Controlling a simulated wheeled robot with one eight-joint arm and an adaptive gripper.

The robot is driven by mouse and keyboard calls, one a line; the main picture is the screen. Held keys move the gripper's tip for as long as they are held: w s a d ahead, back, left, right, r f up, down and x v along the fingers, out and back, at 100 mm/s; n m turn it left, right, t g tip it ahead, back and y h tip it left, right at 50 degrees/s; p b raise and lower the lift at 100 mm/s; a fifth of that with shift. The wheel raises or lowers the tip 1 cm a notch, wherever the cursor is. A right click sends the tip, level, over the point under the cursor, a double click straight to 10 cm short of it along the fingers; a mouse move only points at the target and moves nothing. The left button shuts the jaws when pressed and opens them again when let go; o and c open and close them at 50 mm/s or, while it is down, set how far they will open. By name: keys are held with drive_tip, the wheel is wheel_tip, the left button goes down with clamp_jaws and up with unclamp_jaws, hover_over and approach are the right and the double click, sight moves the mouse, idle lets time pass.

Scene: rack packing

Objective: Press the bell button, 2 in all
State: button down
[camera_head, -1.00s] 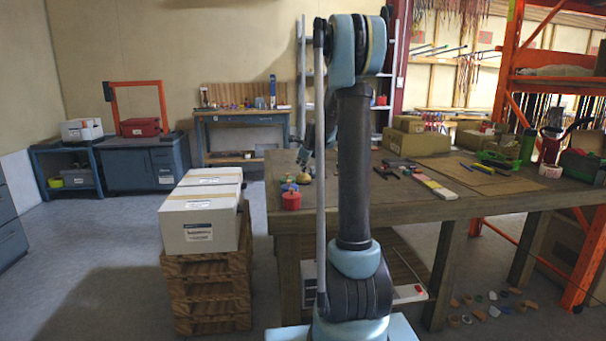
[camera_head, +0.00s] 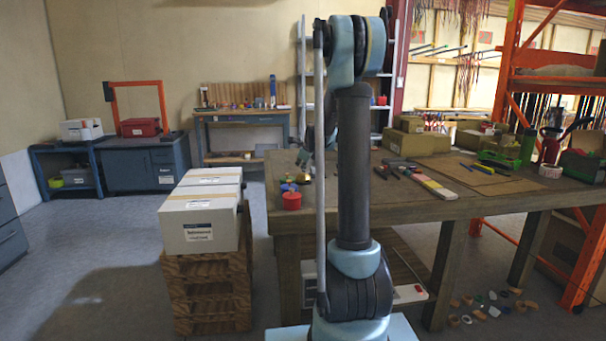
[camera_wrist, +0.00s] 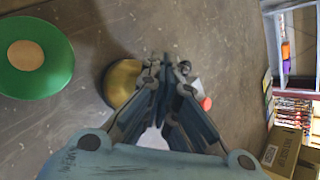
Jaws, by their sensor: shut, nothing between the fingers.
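In the wrist view a round brass-coloured dome, which looks like the bell (camera_wrist: 119,85), stands on the wooden table just left of my gripper (camera_wrist: 163,66). My gripper is shut and empty, with its fingertips beside the dome's right edge in the picture. I cannot tell whether they touch it. The fingers hide part of the dome, and no separate button can be made out. In the head view the bell is small, near the table's left end, and my gripper is mostly hidden behind my arm.
A green disc with a tan centre (camera_wrist: 35,57) lies left of the dome. A red container (camera_head: 292,201) stands at the table's left edge. Cardboard boxes (camera_head: 416,143) and tools occupy the table's middle and right. White boxes (camera_head: 200,220) sit on stacked pallets to the left.

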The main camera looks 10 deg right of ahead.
drive_tip(key=shift+f, duration=0.2)
drive_tip(key=shift+r, duration=0.15)
idle(0.5)
drive_tip(key=shift+r, duration=0.7)
drive_tip(key=shift+r, duration=2.55)
